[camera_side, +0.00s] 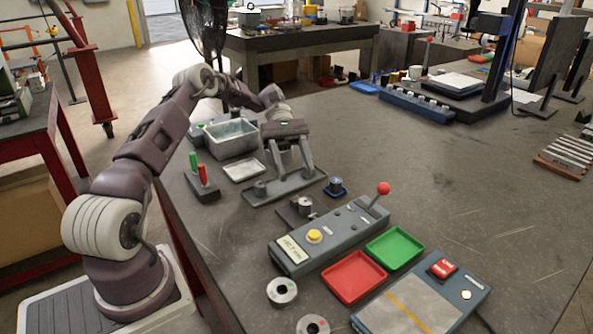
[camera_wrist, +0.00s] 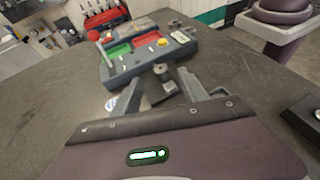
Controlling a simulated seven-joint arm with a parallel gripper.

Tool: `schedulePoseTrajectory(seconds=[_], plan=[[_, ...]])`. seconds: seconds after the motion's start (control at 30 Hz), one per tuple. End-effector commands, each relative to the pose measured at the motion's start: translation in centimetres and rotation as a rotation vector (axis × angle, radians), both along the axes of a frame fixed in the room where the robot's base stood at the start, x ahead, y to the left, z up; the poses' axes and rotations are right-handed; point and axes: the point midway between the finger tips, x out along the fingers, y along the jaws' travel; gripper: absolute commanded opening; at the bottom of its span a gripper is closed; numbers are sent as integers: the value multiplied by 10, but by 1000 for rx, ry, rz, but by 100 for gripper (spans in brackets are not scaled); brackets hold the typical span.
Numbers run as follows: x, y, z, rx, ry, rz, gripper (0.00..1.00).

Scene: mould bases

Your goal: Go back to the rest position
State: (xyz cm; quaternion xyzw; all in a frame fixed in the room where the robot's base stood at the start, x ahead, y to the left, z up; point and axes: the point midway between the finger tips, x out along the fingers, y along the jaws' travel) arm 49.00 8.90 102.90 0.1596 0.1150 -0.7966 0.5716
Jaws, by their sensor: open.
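My gripper (camera_side: 292,175) points down over a long grey base plate (camera_side: 258,198) in the side view, its two fingers apart. The fingertips are close to the plate; I cannot tell whether they touch it. In the wrist view my gripper (camera_wrist: 160,84) shows spread fingers with nothing clearly held between them. A metal cylinder on a dark plate (camera_side: 302,206) stands just in front of the base plate.
A control box (camera_side: 330,238) with a red-knobbed lever, a red tray (camera_side: 353,277) and a green tray (camera_side: 395,247) lie in front. A grey bin (camera_side: 232,138), a shallow tray (camera_side: 243,171) and a stand with green and red pins (camera_side: 203,187) are left.

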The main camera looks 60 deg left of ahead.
Motion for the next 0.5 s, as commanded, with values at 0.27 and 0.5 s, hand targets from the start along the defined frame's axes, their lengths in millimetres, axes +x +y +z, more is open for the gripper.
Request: schedulePoseTrajectory(seconds=[0.27, 0.5], plan=[[-31, -75, 76, 387, -303, -305, 51], [-122, -126, 133, 764, -774, -637, 51]])
